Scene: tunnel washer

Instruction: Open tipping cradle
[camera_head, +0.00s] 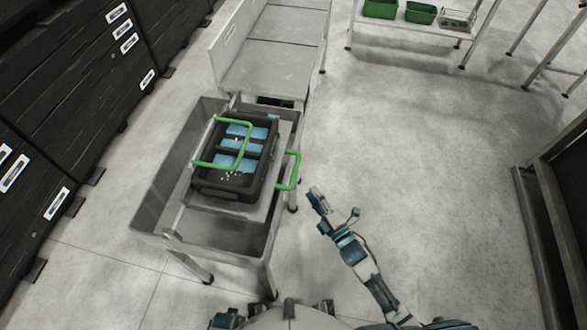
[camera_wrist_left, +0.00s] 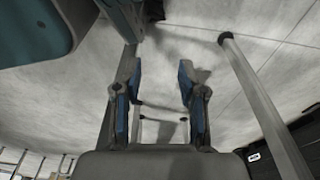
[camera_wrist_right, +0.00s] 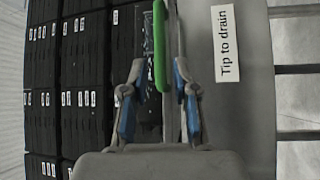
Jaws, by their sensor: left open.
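The tipping cradle (camera_head: 262,207) sits inside a grey metal basin and carries a dark crate (camera_head: 205,187) with light blue compartments. One green bar (camera_head: 250,140) arches over the crate; a second green handle (camera_head: 297,170) stands out on the cradle's right side. My right gripper (camera_head: 315,195) is to the right of this handle, apart from it in the head view. In the right wrist view my right gripper (camera_wrist_right: 158,78) is open, with a green bar (camera_wrist_right: 159,45) ahead of its fingers. My left gripper (camera_wrist_left: 158,78) is open and empty, low by metal legs, and not made out in the head view.
The grey basin (camera_head: 150,215) stands on legs, with a grey bench (camera_head: 275,65) beyond it. Black cabinets (camera_head: 60,90) line the left. A "Tip to drain" label (camera_wrist_right: 226,45) shows in the right wrist view. Open floor (camera_head: 420,150) lies to the right.

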